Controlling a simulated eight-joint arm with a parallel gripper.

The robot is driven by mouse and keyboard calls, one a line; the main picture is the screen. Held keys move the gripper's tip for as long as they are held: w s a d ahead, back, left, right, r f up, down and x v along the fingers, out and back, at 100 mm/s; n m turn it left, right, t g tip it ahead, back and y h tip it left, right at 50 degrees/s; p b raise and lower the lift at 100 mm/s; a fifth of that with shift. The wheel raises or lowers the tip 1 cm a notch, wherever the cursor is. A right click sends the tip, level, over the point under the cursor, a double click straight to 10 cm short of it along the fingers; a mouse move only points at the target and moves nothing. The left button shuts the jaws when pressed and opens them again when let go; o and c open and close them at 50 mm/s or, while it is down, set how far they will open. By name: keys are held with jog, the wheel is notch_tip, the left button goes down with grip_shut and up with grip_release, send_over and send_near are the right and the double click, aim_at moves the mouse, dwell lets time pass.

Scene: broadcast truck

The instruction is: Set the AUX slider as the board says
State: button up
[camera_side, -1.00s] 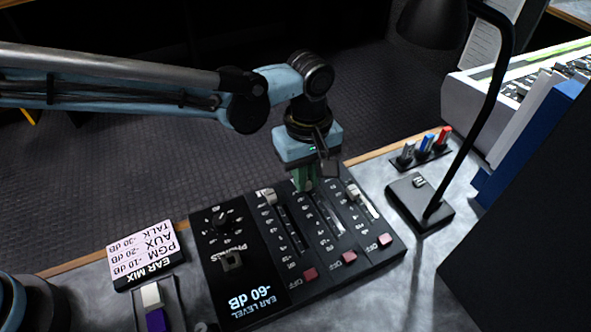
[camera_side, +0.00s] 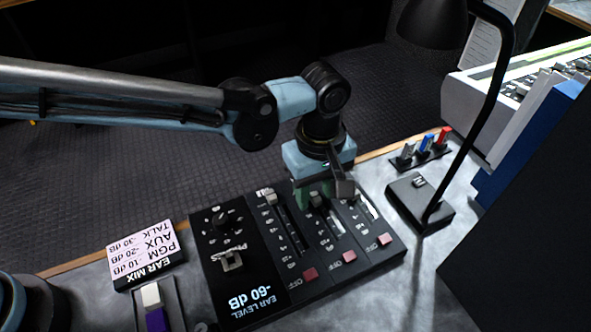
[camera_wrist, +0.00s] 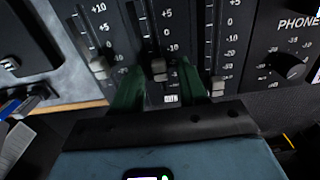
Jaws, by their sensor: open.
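The board (camera_side: 146,256), seen upside down in the side view, reads EAR MIX, PGM -10 dB, AUX -20 dB, TALK -30 dB. The black slider panel (camera_side: 262,240) has three sliders. The middle slider's knob (camera_side: 316,199) is at my gripper (camera_side: 323,197). In the wrist view, my gripper (camera_wrist: 160,88) is open, with one green finger on each side of the middle knob (camera_wrist: 158,70). I cannot tell whether the fingers touch it. The label (camera_wrist: 171,99) below that slider is too small to read surely. The panel's display (camera_side: 252,302) reads EAR LEVEL -60 dB.
The neighbouring slider knobs (camera_wrist: 100,68) and (camera_wrist: 218,87) stand close beside my fingers. Pink buttons (camera_side: 349,257) lie at the sliders' OFF ends. A lamp (camera_side: 440,208) stands right of the panel. A small box with a purple-and-white lever (camera_side: 152,297) is at the left.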

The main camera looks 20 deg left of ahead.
aim_at(312, 194)
notch_tip(312, 194, up, 12)
dwell(0.6)
jog(key=a+r+m+t+h, duration=0.1)
jog(key=a+r+m+t, duration=0.25)
jog(key=a, duration=1.65)
jog(key=s+a+f+m+t, duration=0.2)
jog(key=s+a, duration=0.1)
jog(key=a, duration=0.4)
jog(key=s+a+f+m+t+y, duration=0.1)
jog(key=s+a+f+m, duration=0.2)
jog(key=a, duration=0.4)
jog(key=shift+s+a+f+t, duration=0.2)
jog(key=shift+s+t, duration=0.15)
jog(key=shift+s, duration=0.45)
